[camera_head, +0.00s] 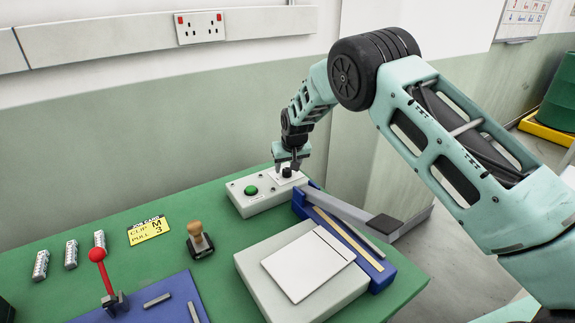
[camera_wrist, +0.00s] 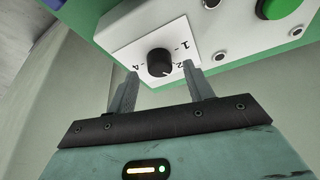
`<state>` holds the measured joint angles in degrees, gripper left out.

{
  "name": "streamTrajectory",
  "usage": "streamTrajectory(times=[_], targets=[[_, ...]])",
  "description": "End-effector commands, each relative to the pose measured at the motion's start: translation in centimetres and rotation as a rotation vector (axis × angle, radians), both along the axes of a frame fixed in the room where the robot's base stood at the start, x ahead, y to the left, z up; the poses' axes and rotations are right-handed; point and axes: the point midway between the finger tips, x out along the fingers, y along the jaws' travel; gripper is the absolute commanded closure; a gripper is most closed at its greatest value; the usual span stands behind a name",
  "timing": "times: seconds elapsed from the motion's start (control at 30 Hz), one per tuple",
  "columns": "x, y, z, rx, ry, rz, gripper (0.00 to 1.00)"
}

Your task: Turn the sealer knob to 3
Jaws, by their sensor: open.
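The black sealer knob (camera_wrist: 160,62) sits on a white dial plate in the wrist view, with a pale mark at its lower right edge. The digits 1, 2 and 4 show around it; 3 is not visible, and I cannot tell the exact setting. In the head view the knob (camera_head: 287,172) is on the right end of the light grey control box (camera_head: 255,205). My gripper (camera_wrist: 160,70) is open, with one finger on each side of the knob, apart from it in the picture. In the head view my gripper (camera_head: 291,160) is right above the knob.
A green button (camera_head: 251,190) is on the same box, left of the knob. The blue sealer (camera_head: 383,275) stands in front of the box. A stamp (camera_head: 199,240), a yellow card (camera_head: 149,230) and a red-knobbed lever (camera_head: 99,256) are further left on the green table (camera_head: 205,285).

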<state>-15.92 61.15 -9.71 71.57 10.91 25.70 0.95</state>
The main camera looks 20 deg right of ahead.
Motion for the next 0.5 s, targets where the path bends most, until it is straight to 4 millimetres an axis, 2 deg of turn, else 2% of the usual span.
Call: streamTrajectory(times=[0.2, 0.47, 0.5], targets=[[0.5, 0.0, -1.3, 0.001, 0.000, -0.001, 0.48], [0.6, 0.1, -1.5, 0.001, -0.001, -0.001, 0.48], [0.6, 0.1, -1.5, 0.001, -0.001, 0.000, 0.51]])
